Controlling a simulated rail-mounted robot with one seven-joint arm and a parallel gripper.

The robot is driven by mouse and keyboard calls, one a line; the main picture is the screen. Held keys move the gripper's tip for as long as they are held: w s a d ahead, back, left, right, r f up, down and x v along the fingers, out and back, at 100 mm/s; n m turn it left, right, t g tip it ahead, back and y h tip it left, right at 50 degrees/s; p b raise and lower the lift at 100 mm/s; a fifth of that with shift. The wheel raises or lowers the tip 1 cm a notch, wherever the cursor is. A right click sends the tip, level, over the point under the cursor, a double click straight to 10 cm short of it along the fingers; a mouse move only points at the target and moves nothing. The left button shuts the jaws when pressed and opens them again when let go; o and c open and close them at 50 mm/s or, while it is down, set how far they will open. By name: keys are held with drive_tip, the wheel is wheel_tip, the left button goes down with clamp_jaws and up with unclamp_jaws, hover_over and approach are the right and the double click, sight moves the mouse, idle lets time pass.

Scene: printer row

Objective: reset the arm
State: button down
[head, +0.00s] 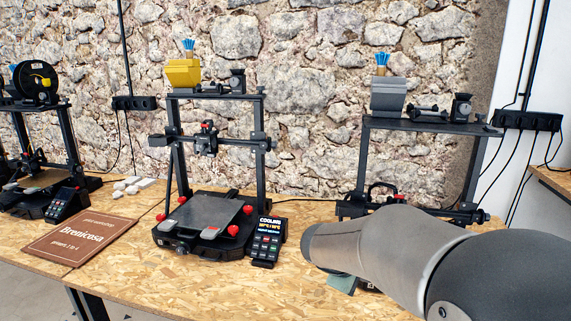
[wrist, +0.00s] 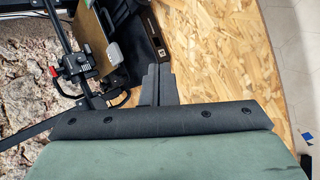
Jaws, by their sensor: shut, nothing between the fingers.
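My gripper (wrist: 157,85) shows in the wrist view with its two dark fingers together and nothing between them. It is beside a printer whose tan bed (wrist: 92,38) and print head (wrist: 75,70) show at upper left. A small pale object (wrist: 114,52) is at the bed's edge. In the head view my arm comes in from the lower right and covers much of the right printer (head: 366,165). My fingers cannot be made out there.
Another printer (head: 38,180) stands at left. A brown sign (head: 82,238) lies on the chipboard table (head: 215,285). The table's front is mostly clear.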

drive_tip(key=s+a+m+g+y+p, duration=0.1)
drive_tip(key=s+m+g+y+p, duration=0.1)
drive_tip(key=s, duration=1.1)
drive_tip(key=s+a+m+g+y+p, duration=0.2)
drive_tip(key=s+m+y, duration=0.3)
drive_tip(key=s, duration=0.8)
drive_tip(key=shift+a+r+m+g+p, duration=0.35)
drive_tip(key=shift+m+p, duration=0.2)
drive_tip(key=shift+m, duration=0.55)
drive_tip(key=shift+d, duration=0.1)
wheel_tip(320, 180, down, 8)
drive_tip(key=d+b, duration=0.1)
drive_tip(key=b, duration=0.6)
drive_tip(key=shift+d+f+m, duration=0.15)
drive_tip(key=shift+d+m, duration=0.1)
drive_tip(key=shift+m, duration=0.05)
drive_tip(key=shift+g, duration=0.25)
